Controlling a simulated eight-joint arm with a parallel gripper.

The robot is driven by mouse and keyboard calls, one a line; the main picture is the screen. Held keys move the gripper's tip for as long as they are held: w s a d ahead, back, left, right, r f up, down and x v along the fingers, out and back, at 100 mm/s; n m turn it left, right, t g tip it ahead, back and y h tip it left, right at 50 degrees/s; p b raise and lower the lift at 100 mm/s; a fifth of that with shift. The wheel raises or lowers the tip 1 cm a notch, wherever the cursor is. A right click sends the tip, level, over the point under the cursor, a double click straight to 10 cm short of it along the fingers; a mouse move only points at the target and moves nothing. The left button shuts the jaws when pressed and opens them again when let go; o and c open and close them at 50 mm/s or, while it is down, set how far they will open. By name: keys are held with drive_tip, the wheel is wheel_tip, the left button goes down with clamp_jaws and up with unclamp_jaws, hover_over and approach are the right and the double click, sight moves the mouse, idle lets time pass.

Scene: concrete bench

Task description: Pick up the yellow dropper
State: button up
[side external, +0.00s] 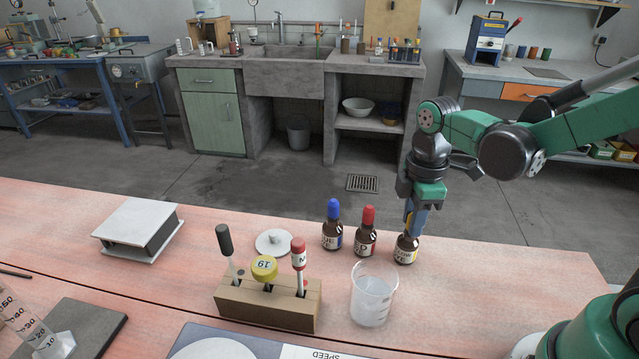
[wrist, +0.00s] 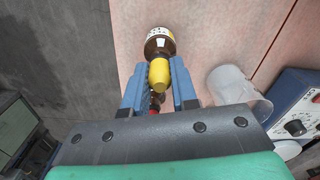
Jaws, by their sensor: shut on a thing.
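The yellow dropper (wrist: 159,77) shows in the wrist view as a yellow rubber bulb on a brown glass bottle (wrist: 157,44) with a pale label. My gripper (wrist: 158,85) has its two blue fingers on either side of the bulb and is shut on it. In the side external view my gripper (side external: 413,222) reaches down from above onto the brown bottle (side external: 405,251), which stands on the pinkish bench at the right end of a row. The fingers mostly hide the bulb there. I cannot tell whether the dropper is loose in the bottle.
A blue-topped bottle (side external: 333,225) and a red-topped bottle (side external: 366,232) stand left of the yellow one. A glass beaker (side external: 373,292) stands in front. A wooden rack (side external: 268,305) with several tools is at the front left. The bench right of the bottles is clear.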

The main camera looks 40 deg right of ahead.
wheel_tip(320, 180, up, 25)
idle(1.2)
idle(0.8)
drive_tip(key=s+a+f+n, duration=0.2)
drive_tip(key=a+f, duration=0.3)
drive_tip(key=f, duration=0.4)
drive_tip(key=s+a+f+n, duration=0.2)
drive_tip(key=a+f+n, duration=0.2)
drive_tip(key=f, duration=0.5)
drive_tip(key=shift+a+f, duration=0.15)
drive_tip(key=shift+a, duration=1.05)
